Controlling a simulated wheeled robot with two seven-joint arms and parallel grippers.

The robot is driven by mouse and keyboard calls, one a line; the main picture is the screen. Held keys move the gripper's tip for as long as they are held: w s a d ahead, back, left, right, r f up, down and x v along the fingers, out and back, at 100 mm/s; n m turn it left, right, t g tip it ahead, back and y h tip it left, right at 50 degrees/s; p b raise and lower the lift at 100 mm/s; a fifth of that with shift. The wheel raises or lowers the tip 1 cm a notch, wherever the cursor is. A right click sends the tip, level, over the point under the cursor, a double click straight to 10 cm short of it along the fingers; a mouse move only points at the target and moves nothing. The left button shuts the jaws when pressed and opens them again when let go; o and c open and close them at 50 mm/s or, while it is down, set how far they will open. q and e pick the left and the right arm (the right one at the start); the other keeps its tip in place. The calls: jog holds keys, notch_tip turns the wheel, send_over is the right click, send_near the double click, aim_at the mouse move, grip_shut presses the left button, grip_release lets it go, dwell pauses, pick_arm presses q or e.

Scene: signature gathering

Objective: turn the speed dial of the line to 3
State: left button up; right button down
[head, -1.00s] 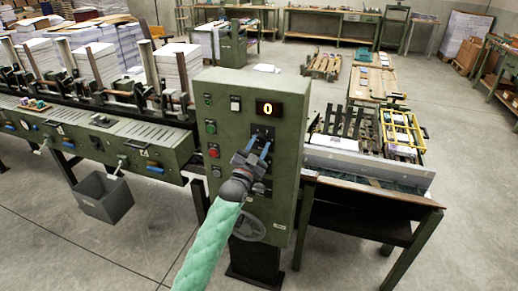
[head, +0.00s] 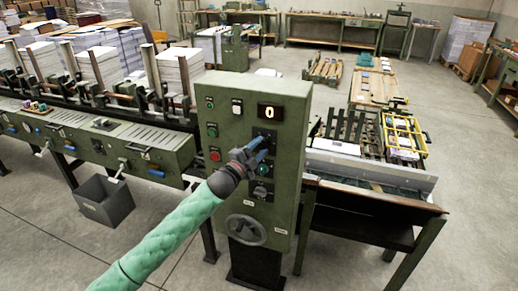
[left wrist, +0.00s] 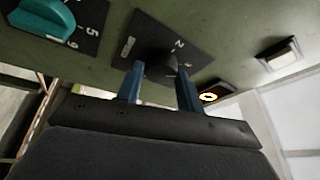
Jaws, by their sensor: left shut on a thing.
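The green control cabinet (head: 228,165) carries a lit display (head: 270,112) that reads 0. Below the display is a dark dial plate (head: 270,133); in the left wrist view this plate (left wrist: 195,45) has white digits, a 2 among them, around a black knob (left wrist: 165,66). My left gripper (head: 262,147) is at this knob, its blue fingers (left wrist: 160,84) on either side of it, shut on it. A teal knob (left wrist: 45,15) on a second numbered plate is beside it; it shows below my gripper in the head view (head: 264,170). My fingers hide part of the black knob's scale.
Green and red buttons (head: 214,154) are left of the dials. A handwheel (head: 246,230) sticks out low on the cabinet. The machine line with paper stacks (head: 180,68) extends left, with a grey bin (head: 104,200) beneath. A conveyor table (head: 375,205) stands right.

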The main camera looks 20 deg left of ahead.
jog(key=shift+s+f, duration=0.2)
jog(key=shift+s, duration=0.1)
jog(key=shift+w+a+r, duration=0.1)
jog(key=shift+w, duration=0.15)
pick_arm(q)
jog(key=o, duration=1)
jog(key=shift+s+a+f, duration=0.15)
jog(key=shift+s+f, duration=0.05)
jog(key=shift+s, duration=0.1)
jog(key=shift+b+v, duration=1.75)
jog(key=shift+v, duration=1.75)
pick_arm(e)
jog(key=w+a+r, duration=0.3)
jog(key=r, duration=0.3)
jog(key=shift+r, duration=0.3)
pick_arm(q)
jog(key=shift+r, duration=0.1)
pick_arm(e)
jog(key=shift+w, duration=0.1)
